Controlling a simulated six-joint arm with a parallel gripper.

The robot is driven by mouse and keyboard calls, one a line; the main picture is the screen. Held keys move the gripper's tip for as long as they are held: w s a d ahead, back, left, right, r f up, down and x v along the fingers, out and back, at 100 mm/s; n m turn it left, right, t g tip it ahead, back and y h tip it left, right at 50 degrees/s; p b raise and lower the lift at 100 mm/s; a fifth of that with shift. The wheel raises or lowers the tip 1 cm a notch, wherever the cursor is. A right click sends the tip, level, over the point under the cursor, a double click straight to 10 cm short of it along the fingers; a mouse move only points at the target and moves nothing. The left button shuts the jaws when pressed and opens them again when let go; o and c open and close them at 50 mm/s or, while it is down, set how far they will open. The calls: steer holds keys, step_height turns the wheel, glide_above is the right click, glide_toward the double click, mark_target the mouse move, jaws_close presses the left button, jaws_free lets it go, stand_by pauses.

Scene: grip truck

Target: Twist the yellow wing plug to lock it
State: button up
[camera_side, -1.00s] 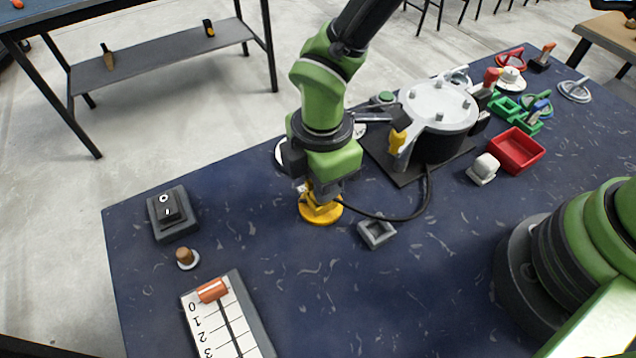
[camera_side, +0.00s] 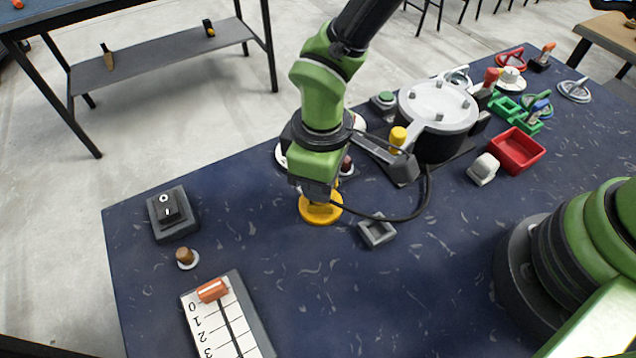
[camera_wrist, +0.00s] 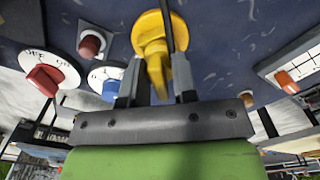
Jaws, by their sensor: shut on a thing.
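The yellow wing plug (camera_side: 321,212) stands on the blue table, its round base flat on the surface. It also shows in the wrist view (camera_wrist: 153,35), with its wing reaching down between my fingers. My gripper (camera_side: 319,197) points down over the plug, and its two fingers are shut on the wing, one on each side, as the wrist view shows (camera_wrist: 157,92). In the side view my wrist hides most of the wing. A black cable runs beside the plug; I cannot tell whether it joins it.
A grey square holder (camera_side: 377,231) stands close at the plug's right. A grey-lidded pot (camera_side: 438,108) and a red tray (camera_side: 516,150) are further right. A rocker switch (camera_side: 171,212) and a numbered slider board (camera_side: 225,320) are at left. The front middle table is clear.

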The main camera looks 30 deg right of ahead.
steer(key=m, duration=0.6)
steer(key=o, duration=0.7)
steer(key=shift+r, duration=3.7)
